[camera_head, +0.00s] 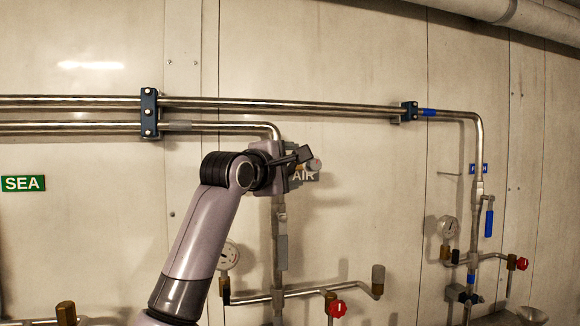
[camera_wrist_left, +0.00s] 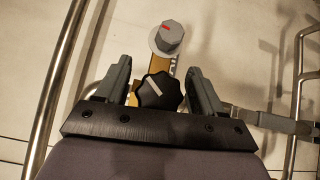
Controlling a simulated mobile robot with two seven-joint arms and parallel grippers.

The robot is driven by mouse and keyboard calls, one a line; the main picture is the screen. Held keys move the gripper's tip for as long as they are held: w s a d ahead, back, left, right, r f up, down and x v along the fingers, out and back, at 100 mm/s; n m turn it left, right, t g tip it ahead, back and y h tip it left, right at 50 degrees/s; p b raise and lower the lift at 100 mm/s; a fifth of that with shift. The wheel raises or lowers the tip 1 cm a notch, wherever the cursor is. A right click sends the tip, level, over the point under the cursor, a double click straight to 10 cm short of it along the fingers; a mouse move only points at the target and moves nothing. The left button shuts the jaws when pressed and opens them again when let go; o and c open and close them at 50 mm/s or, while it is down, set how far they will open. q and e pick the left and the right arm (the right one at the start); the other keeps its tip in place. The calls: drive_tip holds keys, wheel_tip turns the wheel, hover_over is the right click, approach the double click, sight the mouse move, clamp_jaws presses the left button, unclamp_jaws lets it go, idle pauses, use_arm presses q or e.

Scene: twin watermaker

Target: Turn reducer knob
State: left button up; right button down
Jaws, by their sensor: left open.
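My left gripper (camera_head: 293,164) is up at the wall pipes in the head view, in front of the AIR label (camera_head: 304,176). In the left wrist view the left gripper (camera_wrist_left: 162,86) is open, with one finger on each side of a black lobed knob (camera_wrist_left: 160,91) with a white line. I cannot tell whether the fingers touch this knob. A grey round knob (camera_wrist_left: 168,37) with a red mark sits just beyond the fingertips on a brass-coloured body. Neither knob carries a readable name, so I cannot tell which is the reducer knob. My right gripper is not in view.
Steel pipes (camera_head: 330,107) run along the wall above the gripper. A gauge (camera_head: 229,256) and a red valve knob (camera_head: 336,308) are below. A second gauge (camera_head: 447,226) and a blue handle (camera_head: 489,220) are at right.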

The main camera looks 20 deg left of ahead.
use_arm(q)
drive_tip(key=shift+s+f, duration=0.1)
drive_tip(key=shift+s, duration=0.3)
drive_tip(key=s+a+b, duration=0.1)
drive_tip(key=s+b, duration=0.1)
drive_tip(key=s, duration=0.4)
drive_tip(key=shift+a+b, duration=0.2)
drive_tip(key=shift+b, duration=0.1)
drive_tip(key=shift+s, duration=0.1)
